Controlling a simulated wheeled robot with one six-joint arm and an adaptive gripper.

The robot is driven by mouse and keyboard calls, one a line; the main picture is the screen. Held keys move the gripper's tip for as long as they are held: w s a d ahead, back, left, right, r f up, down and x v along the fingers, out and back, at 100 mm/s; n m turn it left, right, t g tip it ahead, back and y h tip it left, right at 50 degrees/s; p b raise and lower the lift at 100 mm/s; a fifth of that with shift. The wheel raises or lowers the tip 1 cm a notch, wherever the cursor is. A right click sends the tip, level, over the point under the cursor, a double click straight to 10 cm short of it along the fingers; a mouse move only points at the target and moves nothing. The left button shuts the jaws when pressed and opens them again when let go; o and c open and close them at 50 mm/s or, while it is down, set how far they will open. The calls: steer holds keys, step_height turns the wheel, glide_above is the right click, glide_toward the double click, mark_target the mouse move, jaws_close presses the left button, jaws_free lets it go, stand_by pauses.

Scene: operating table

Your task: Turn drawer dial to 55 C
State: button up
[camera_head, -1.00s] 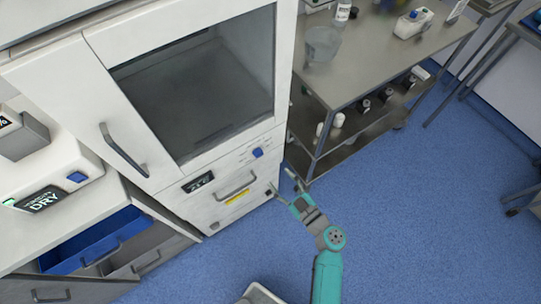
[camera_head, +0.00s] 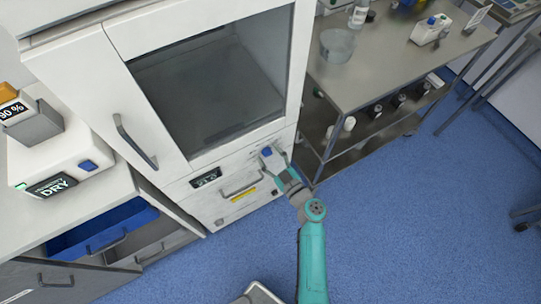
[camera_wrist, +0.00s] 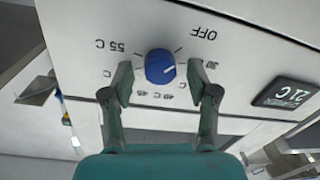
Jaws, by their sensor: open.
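The blue drawer dial (camera_wrist: 160,66) sits on the white panel in the wrist view, with OFF, 30, 40, 45 and 55 C printed around it. In the head view my gripper (camera_head: 273,160) is at the dial (camera_head: 267,152) on the cabinet front. The small display (camera_wrist: 287,95) reads 21 C, upside down in the wrist view.
A steel cart (camera_head: 395,65) with a beaker (camera_head: 337,45) and bottles stands close on the right. An open blue drawer (camera_head: 103,231) juts out at lower left.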

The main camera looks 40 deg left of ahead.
jaws_close()
